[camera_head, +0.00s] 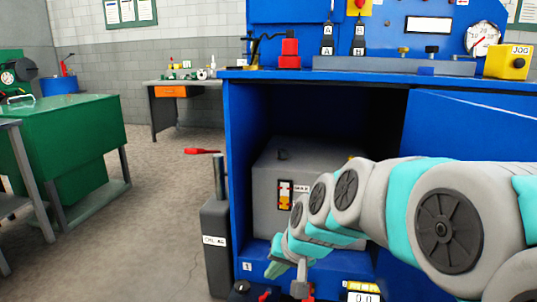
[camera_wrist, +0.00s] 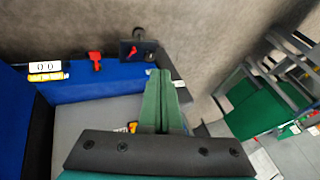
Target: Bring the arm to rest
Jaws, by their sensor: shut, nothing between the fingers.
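My arm reaches in from the right in the head view, bent downward in front of the blue machine (camera_head: 233,160). My gripper (camera_head: 276,268) hangs low before the open bay of the machine. In the wrist view my gripper (camera_wrist: 160,77) shows its two green fingers side by side, shut and with nothing held. They point toward the machine's front edge and the floor beyond it. A grey box (camera_head: 268,185) with an orange-marked switch stands inside the bay, partly hidden behind my arm.
The blue door (camera_head: 470,120) stands open behind my arm. A grey cylinder-like post with a red lever (camera_head: 203,151) stands left of the bay. Red handles (camera_wrist: 95,60) and a display (camera_wrist: 45,67) sit on the lower front edge. A green bench (camera_head: 70,125) stands left; the floor between is clear.

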